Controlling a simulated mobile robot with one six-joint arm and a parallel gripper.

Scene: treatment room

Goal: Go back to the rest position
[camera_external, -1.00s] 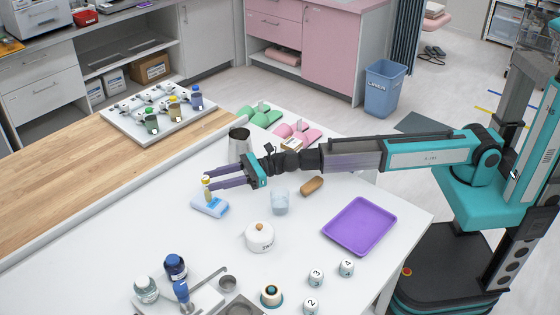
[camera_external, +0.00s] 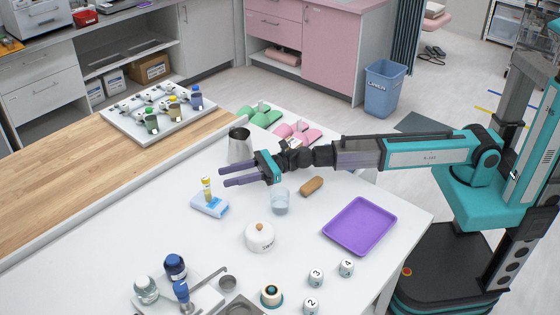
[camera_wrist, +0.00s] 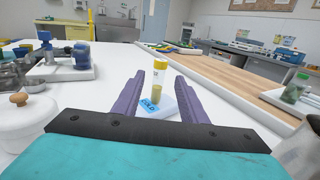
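My gripper (camera_external: 226,176) is open and empty above the white table (camera_external: 110,262). Its two purple fingers point left, toward a small yellow-capped vial (camera_external: 207,188). The vial stands upright on a blue and white block (camera_external: 210,205), apart from the fingers. In the wrist view the vial (camera_wrist: 158,88) appears between and beyond the fingertips (camera_wrist: 156,92), with the block (camera_wrist: 158,106) under it.
A clear cup (camera_external: 280,203) stands close below my gripper, and a metal jug (camera_external: 240,145) stands just behind it. A white lidded pot (camera_external: 259,238), a brown oblong object (camera_external: 311,186) and a purple tray (camera_external: 359,226) are nearer the front and right.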

